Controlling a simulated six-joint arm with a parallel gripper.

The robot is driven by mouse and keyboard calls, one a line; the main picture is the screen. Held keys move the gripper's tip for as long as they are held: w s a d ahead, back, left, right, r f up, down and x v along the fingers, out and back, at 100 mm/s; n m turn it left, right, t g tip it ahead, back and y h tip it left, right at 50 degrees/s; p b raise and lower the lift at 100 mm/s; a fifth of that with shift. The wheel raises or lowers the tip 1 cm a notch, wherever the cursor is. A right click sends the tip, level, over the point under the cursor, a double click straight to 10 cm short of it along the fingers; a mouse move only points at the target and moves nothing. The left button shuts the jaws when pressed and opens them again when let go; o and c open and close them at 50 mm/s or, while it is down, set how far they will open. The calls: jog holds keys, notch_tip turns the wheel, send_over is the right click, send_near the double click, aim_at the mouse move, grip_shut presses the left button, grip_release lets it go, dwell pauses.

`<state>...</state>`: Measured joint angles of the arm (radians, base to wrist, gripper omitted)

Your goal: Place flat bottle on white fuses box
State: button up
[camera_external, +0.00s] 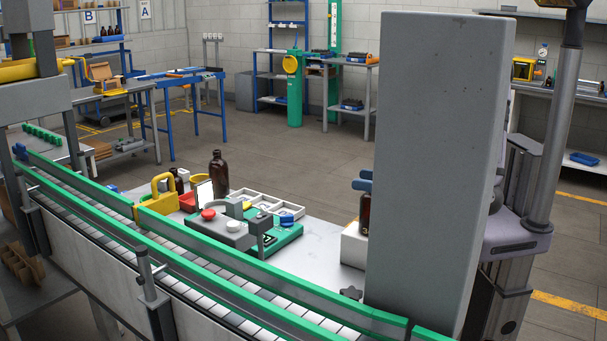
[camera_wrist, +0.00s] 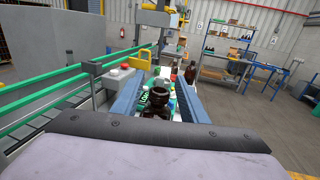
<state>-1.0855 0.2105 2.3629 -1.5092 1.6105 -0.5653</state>
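A dark amber bottle (camera_external: 365,214) stands upright over a white box (camera_external: 353,246) at the right end of the table. Whether it rests on the box is hard to tell, because the grey pillar hides part of both. My gripper (camera_external: 362,180) shows only as two blue fingertips at the bottle's upper end, left of the pillar. In the wrist view, the blue fingers of my gripper (camera_wrist: 160,92) lie on both sides of the dark bottle (camera_wrist: 155,103), seen from above. Contact between fingers and bottle is not clear.
A tall amber bottle (camera_external: 218,174) and a yellow-handled item (camera_external: 164,194) stand farther left. A green-railed conveyor (camera_external: 225,265) runs along the front. A grey pillar (camera_external: 435,170) blocks the external view of my arm.

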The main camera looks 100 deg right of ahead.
jog(key=b+v, duration=0.2)
jog(key=v, duration=0.7)
jog(key=shift+s, duration=0.3)
jog(key=shift+a, duration=0.15)
jog(key=w+d+r+m+g+h+p, duration=0.25)
jog(key=d+m+p, duration=0.2)
jog(key=d, duration=0.35)
jog(key=s+d+f+m+g+b, duration=0.1)
jog(key=d+f+m+g, duration=0.3)
jog(key=d+f+g, duration=0.3)
jog(key=s+d+f+m+g+y+b, duration=0.1)
jog(key=s+d+f+m+g+y, duration=0.3)
jog(key=f, duration=0.3)
jog(key=s+d+f+m+g+y+b, duration=0.1)
jog(key=s+f+m+g, duration=0.2)
jog(key=s+f+m, duration=0.3)
jog(key=w+a+f+m+y+b, duration=0.1)
jog(key=w+f+m+y, duration=0.1)
jog(key=m, duration=0.3)
jog(key=w+a+f+m+t+y, duration=0.1)
jog(key=w+f+m+y, duration=0.1)
jog(key=m+y, duration=0.3)
jog(key=shift+a+f+m+b, duration=0.4)
jog(key=shift+f+m, duration=0.15)
jog(key=shift+f, duration=0.25)
